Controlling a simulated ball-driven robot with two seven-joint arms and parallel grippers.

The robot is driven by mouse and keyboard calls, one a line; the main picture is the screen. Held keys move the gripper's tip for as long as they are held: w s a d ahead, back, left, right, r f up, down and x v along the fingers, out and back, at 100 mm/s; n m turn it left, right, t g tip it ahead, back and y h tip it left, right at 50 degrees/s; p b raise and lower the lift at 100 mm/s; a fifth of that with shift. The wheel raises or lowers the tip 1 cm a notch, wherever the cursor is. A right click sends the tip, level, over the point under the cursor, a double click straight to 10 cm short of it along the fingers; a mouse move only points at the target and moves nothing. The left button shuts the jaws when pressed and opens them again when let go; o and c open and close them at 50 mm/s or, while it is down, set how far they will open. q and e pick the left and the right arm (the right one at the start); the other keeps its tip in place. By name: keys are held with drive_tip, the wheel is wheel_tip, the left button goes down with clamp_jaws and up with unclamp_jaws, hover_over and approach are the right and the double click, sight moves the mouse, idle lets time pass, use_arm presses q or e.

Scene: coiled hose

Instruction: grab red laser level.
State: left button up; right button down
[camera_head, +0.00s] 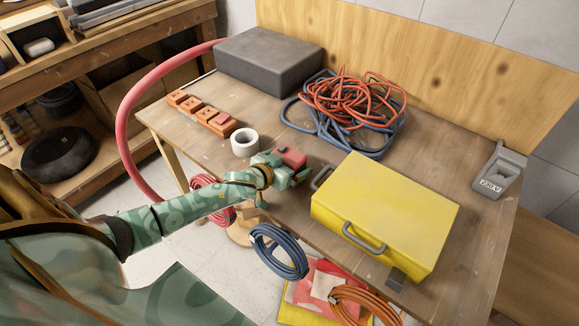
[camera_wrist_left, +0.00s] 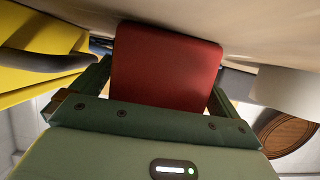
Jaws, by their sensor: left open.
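The red laser level (camera_head: 291,156) is a small red block on the wooden table, left of the yellow case. My left gripper (camera_head: 288,170) is at it, with its fingers open around it. In the left wrist view the red laser level (camera_wrist_left: 166,66) fills the space between the two fingers, one on each side. The jaws are open, so it is not clamped. Its lower part is hidden behind the gripper in the head view. My right gripper is not in view.
A yellow case (camera_head: 385,205) stands close to the right of my gripper. A white tape roll (camera_head: 244,142) lies just left of it. Coiled hoses (camera_head: 350,100) and a grey box (camera_head: 268,62) are at the back.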

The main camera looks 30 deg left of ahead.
use_arm(q)
drive_tip(key=shift+r, duration=0.1)
drive_tip(key=shift+c, duration=0.9)
drive_tip(key=c, duration=1)
drive_tip(key=shift+o, duration=0.2)
